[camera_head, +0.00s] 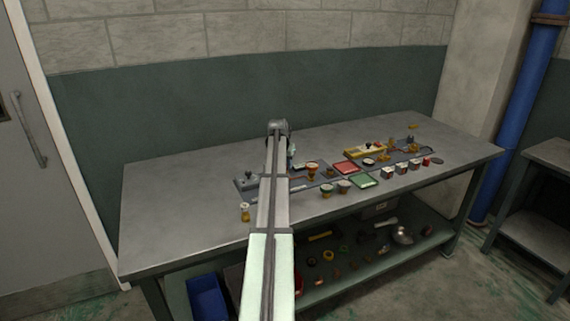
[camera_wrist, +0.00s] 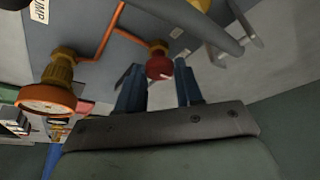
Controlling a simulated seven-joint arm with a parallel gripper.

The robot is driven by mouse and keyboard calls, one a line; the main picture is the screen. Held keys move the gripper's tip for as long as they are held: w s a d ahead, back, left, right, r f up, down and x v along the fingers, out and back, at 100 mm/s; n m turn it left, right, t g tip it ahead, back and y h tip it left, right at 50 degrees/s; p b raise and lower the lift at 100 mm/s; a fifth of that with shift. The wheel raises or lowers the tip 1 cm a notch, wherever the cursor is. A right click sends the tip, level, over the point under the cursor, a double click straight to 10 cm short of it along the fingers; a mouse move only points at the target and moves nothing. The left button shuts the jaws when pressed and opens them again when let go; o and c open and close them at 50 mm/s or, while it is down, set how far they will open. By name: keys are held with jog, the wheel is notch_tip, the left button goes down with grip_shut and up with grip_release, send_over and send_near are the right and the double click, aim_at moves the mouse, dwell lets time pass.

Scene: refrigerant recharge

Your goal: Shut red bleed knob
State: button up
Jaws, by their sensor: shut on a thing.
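The red bleed knob (camera_wrist: 158,67) shows in the wrist view, a small round knob with a pale mark, on a brass fitting at the end of a copper pipe. My gripper (camera_wrist: 159,76) is shut on the knob, with one blue finger on each side of it. In the head view my arm reaches over the table and covers part of the left grey board (camera_head: 245,183); the knob and fingertips cannot be made out there.
In the head view a red tray (camera_head: 345,167), a green tray (camera_head: 364,180) and several small jars stand on the table (camera_head: 180,195).

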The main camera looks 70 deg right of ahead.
jog(key=shift+m, duration=0.3)
jog(key=o, duration=1)
jog(key=shift+o, duration=0.2)
jog(key=v, duration=1.4)
jog(key=shift+w, duration=0.15)
jog(key=shift+d+f, duration=0.1)
